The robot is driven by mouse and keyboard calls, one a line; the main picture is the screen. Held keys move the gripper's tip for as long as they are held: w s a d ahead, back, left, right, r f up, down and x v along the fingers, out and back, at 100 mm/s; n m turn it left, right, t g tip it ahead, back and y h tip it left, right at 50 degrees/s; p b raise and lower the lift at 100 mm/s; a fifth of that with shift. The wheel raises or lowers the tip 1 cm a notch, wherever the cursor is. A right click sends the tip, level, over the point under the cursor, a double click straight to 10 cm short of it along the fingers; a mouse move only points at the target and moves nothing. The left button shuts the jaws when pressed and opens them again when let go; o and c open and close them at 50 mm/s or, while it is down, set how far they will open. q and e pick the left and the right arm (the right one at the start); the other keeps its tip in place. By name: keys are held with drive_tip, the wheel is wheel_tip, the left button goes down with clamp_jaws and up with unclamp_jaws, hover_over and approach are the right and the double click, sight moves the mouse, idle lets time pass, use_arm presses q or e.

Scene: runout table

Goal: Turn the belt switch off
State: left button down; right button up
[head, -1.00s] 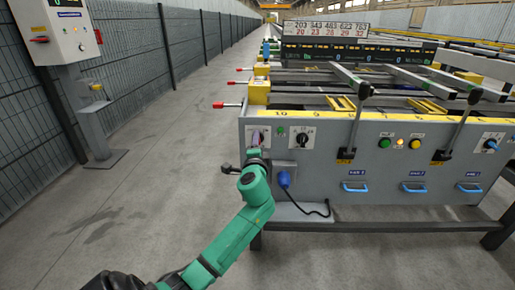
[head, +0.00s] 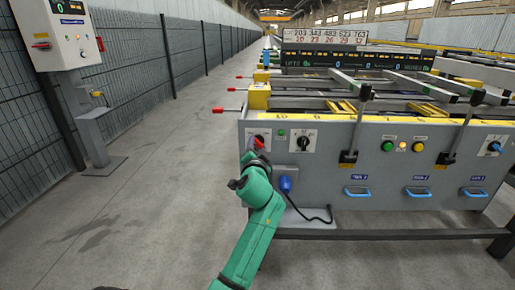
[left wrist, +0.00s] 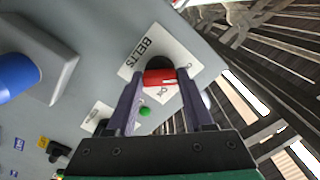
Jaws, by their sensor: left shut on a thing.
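The belt switch has a red handle (left wrist: 160,77) on a white plate marked BELTS, seen close up in the left wrist view. In the head view the red handle (head: 260,143) shows at the left end of the grey panel, tilted. My left gripper (left wrist: 166,84) has its two dark fingers on either side of the handle and is shut on it. In the head view my green left arm comes up from below, and its wrist partly hides the switch plate. The switch's exact setting is hard to read. My right gripper is not in view.
A second rotary switch (head: 303,141) sits just right of the belt switch. A blue plug (head: 286,184) with a black cable is below. Blue handles, lit buttons and levers line the panel further right. The floor to the left is clear up to a control post (head: 93,130).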

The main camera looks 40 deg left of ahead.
use_arm(q)
drive_tip(key=shift+f, duration=0.15)
drive_tip(key=shift+c, duration=1.4)
unclamp_jaws()
drive_tip(key=shift+d, duration=0.1)
drive_tip(key=p+v, duration=0.1)
drive_tip(key=v, duration=1.3)
drive_tip(key=shift+s+d, duration=0.15)
drive_tip(key=shift+s, duration=0.1)
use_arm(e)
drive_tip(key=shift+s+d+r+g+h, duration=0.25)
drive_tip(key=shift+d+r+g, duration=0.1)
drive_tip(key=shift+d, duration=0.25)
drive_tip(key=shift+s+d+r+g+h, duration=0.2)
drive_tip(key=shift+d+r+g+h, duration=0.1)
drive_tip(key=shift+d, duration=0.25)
